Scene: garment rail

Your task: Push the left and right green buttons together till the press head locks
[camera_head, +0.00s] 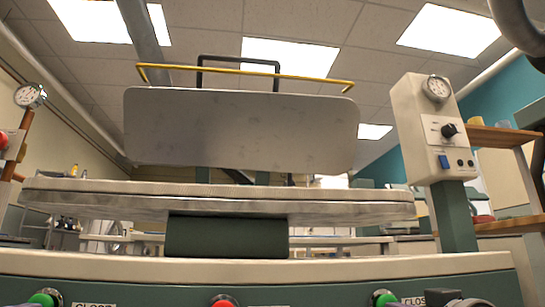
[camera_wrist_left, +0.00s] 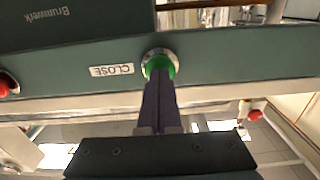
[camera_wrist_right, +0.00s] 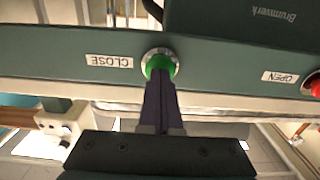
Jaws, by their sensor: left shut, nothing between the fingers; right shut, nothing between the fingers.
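The left green button (camera_head: 45,298) and the right green button (camera_head: 383,299) sit on the press's front panel at the bottom of the head view. In the left wrist view my left gripper (camera_wrist_left: 160,84) is shut and empty, its tips at the green button (camera_wrist_left: 160,64) beside a CLOSE label. In the right wrist view my right gripper (camera_wrist_right: 159,82) is shut and empty, its tips at the other green button (camera_wrist_right: 159,62). The tips overlap the lower button edges; I cannot tell how far either is pushed in. The grey press head (camera_head: 240,130) is raised and tilted above the padded lower board (camera_head: 215,208).
A red button (camera_head: 222,301) lies between the green ones. A control box with a gauge (camera_head: 432,130) stands at the right. A yellow bar (camera_head: 245,72) runs above the press head.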

